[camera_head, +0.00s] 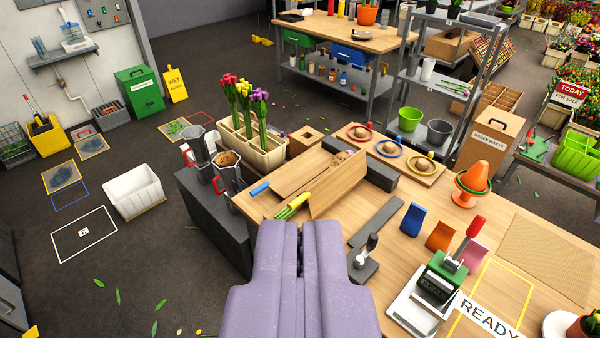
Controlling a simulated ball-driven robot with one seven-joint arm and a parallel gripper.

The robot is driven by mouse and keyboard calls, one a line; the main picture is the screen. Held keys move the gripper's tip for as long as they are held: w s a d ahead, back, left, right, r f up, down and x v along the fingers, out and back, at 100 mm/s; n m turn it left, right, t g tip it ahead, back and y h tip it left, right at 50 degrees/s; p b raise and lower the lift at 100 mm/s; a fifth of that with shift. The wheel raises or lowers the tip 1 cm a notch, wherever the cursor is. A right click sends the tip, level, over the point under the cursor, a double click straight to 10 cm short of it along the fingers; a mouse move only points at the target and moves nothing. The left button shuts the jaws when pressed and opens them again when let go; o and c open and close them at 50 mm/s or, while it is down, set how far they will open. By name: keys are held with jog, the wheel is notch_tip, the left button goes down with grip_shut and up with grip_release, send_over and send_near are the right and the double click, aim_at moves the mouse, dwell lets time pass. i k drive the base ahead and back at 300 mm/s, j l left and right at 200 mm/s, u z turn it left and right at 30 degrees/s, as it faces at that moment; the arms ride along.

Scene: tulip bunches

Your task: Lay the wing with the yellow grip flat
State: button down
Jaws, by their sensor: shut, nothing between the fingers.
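The wing with the yellow grip (340,188) is a pale wooden panel on the workbench, just beyond my gripper. It appears raised and tilted rather than flat. Its yellow grip (300,201) is at its near left end, next to some green stems (289,211). Another wooden wing (301,176) with a blue grip (260,188) lies behind and to the left. My gripper (300,235) has purple fingers, is shut and empty, and appears just in front of the yellow grip. It hides part of the bench; contact with the grip cannot be told.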

aim_at(321, 194)
jog(key=u, duration=1.15)
jog(key=i+j, duration=0.1)
jog(key=i, duration=1.4)
jog(key=i+j, duration=0.1)
jog(key=i, duration=2.9)
jog(key=z, duration=0.5)
jog(key=i+j+z, duration=0.1)
jog(key=z, duration=0.4)
jog(key=i+z, duration=0.1)
jog(key=z, duration=0.4)
jog(key=j+z, duration=0.15)
jog(key=z, duration=0.3)
jog(key=j+z, duration=0.1)
jog(key=z, duration=2.1)
